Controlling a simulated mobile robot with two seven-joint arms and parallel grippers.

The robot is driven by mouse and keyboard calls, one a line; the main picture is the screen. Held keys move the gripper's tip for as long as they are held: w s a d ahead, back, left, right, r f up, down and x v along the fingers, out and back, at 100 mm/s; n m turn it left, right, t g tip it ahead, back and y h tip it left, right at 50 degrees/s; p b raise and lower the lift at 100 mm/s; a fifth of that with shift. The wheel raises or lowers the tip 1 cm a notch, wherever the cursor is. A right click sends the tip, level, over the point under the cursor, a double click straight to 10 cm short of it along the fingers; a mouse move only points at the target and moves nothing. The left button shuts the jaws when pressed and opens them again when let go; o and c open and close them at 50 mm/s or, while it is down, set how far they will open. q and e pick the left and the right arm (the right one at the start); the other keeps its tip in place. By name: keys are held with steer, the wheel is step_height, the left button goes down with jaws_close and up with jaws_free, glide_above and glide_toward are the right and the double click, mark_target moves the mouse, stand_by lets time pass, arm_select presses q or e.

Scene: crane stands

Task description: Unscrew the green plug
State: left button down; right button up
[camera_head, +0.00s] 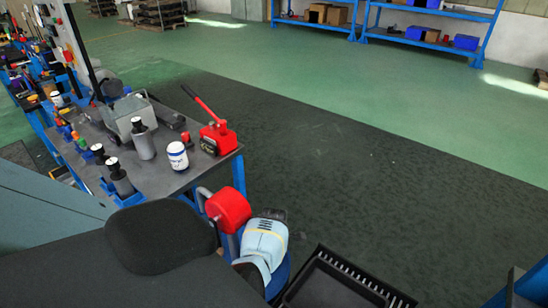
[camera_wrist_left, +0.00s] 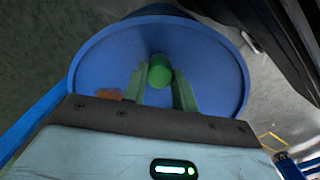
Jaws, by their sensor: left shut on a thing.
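The green plug (camera_wrist_left: 159,65) shows in the left wrist view as a short round piece on the blue drum (camera_wrist_left: 215,65). My left gripper (camera_wrist_left: 160,78) has its two green-looking fingers on either side of the plug and is shut on it. In the head view the light blue body of my left gripper (camera_head: 265,243) is above the blue drum (camera_head: 280,274), low in the middle. Its fingers and the plug are hidden there. My right gripper is in neither view.
A workbench (camera_head: 215,166) with bottles, a white jar (camera_head: 177,157) and a red tool (camera_head: 216,134) stands at left. A red round part (camera_head: 229,208) is close beside my left gripper. A black crate (camera_head: 335,285) lies to the right. The floor beyond is clear.

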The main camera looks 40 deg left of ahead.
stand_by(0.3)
arm_select(q)
steer(key=n, duration=0.5)
steer(key=shift+r+b, duration=0.1)
steer(key=shift+b, duration=0.2)
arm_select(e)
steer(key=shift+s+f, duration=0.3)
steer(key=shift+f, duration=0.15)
arm_select(q)
steer(key=shift+a, duration=0.1)
steer(key=shift+w, duration=0.1)
steer(key=n, duration=0.3)
steer(key=shift+b, duration=0.3)
steer(key=shift+n, duration=1.2)
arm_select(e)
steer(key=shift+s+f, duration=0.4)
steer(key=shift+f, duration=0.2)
